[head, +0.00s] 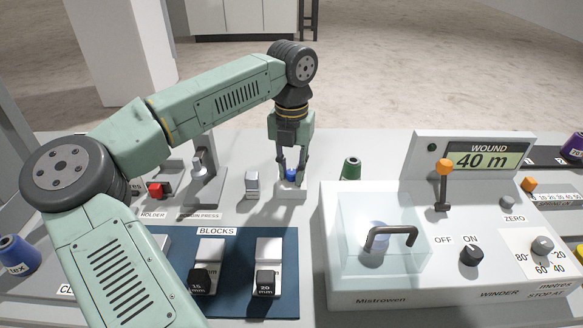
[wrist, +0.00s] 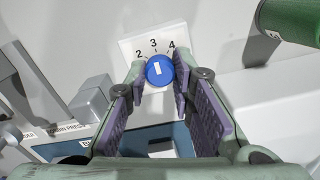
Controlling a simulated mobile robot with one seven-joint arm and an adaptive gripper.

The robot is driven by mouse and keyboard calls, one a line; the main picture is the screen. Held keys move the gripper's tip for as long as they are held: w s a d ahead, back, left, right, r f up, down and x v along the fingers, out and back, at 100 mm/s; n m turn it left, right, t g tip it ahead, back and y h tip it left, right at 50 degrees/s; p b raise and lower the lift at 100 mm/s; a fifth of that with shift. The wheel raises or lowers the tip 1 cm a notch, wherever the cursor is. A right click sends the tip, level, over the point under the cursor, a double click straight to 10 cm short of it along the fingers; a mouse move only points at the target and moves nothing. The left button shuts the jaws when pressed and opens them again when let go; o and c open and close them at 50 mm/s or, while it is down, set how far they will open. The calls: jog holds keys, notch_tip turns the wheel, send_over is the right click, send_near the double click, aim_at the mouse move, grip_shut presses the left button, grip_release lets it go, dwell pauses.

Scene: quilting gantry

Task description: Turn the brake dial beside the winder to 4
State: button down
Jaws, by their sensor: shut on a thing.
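The brake dial is a blue round knob (wrist: 159,70) with a short white mark, on a white plate (wrist: 128,49) printed with 2, 3 and 4 in the wrist view. The white mark points roughly up toward the 3; its exact setting is hard to read. My gripper (wrist: 158,79) has its fingers on either side of the knob and is shut on it. In the head view my gripper (head: 290,166) reaches straight down over the blue knob (head: 291,175), left of the winder (head: 350,288). The fingers hide part of the knob there.
A green spool (head: 351,168) stands close to the right of the dial. A small grey block (head: 252,184) stands to its left, with the bobbin press (head: 204,180) farther left. The blue blocks mat (head: 231,282) lies in front. The winder has a clear cover (head: 362,220) and reads 40 m.

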aim_at(291, 172)
jog(key=shift+m, duration=0.3)
jog(key=m+b, duration=0.1)
jog(key=m, duration=0.1)
jog(key=shift+f+m+b, duration=0.1)
jog(key=shift+m+b, duration=0.3)
jog(key=m+b, duration=0.1)
jog(key=m, duration=0.4)
dwell(0.4)
jog(key=c, duration=1.4)
grip_release()
jog(key=shift+r, duration=0.2)
notch_tip(291, 172, up, 12)
